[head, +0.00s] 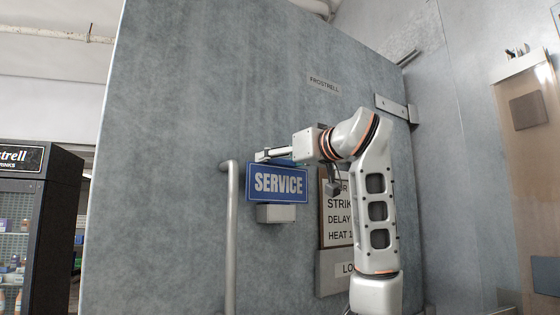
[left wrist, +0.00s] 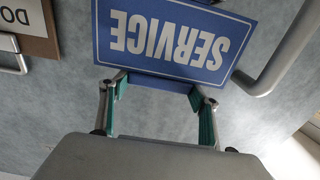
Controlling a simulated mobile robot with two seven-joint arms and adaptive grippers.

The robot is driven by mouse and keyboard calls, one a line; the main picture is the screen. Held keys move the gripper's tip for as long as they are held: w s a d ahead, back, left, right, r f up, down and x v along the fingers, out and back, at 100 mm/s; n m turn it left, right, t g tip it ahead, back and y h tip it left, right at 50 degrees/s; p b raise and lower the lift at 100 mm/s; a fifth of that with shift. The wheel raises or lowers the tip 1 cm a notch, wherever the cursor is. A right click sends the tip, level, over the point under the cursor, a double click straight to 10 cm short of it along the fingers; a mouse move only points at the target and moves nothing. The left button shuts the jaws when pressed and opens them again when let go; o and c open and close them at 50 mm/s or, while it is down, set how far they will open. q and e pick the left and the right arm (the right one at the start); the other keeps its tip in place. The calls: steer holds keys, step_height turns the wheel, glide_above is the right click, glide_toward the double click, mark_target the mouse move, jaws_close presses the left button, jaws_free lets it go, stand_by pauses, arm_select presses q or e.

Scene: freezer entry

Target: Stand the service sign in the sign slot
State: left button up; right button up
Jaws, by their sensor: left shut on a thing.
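The blue service sign (head: 277,184) is upright in front of the grey door, its white lettering facing out. My left gripper (head: 274,158) is at its top edge, shut on the sign. In the left wrist view the sign (left wrist: 172,45) appears upside down, with the two green-padded fingers (left wrist: 155,88) on either side of its narrower blue part. A light grey block (head: 276,213), which looks like the sign slot, is directly below the sign on the door. The sign's lower edge meets or overlaps the block's top; I cannot tell whether it is inside. My right gripper is not in view.
A vertical metal handle (head: 231,240) stands just left of the sign. A framed notice board (head: 337,228) is at the right, partly behind my arm. A drinks fridge (head: 50,215) stands at the far left. The door (head: 175,150) is clear between handle and fridge.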

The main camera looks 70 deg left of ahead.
arm_select(q)
steer(key=o, duration=1.1)
steer(key=v, duration=1.2)
